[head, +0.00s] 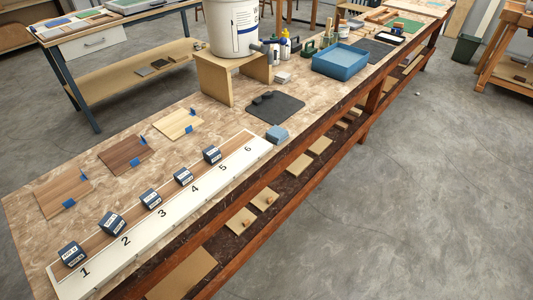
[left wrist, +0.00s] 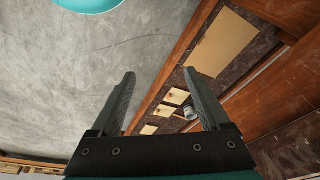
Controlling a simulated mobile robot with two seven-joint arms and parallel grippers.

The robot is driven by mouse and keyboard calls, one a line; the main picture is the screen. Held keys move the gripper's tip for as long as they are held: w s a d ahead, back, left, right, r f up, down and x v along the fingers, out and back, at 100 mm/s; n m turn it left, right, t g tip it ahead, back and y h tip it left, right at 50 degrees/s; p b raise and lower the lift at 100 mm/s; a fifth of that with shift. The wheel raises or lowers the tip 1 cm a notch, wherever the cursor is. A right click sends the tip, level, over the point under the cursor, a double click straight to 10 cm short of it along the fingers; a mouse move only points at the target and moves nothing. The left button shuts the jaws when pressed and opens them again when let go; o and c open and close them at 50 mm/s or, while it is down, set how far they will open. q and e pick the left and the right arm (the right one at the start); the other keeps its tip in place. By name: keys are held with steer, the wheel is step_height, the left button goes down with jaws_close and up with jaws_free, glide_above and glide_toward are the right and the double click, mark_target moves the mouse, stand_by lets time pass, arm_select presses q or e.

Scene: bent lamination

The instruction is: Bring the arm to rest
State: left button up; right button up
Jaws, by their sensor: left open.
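My left gripper (left wrist: 160,74) shows only in the left wrist view. Its two dark fingers are wide apart with nothing between them. Past the fingers I see grey floor and the brown workbench with its lower shelf (left wrist: 222,48). My left gripper touches nothing that I can see. No arm or gripper of mine shows in the head view, and my right gripper is in neither view.
The long workbench (head: 30,215) carries a white numbered strip (head: 140,242) with several dark blue blocks along it.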

arm_select(q)
steer(key=s+a+f+g, duration=0.1)
steer(key=s+a+f, duration=0.1)
steer(key=s+f, duration=1.5)
step_height(320, 180, down, 3)
steer(key=shift+a+f+g, duration=0.2)
steer(key=shift+a+g, duration=0.2)
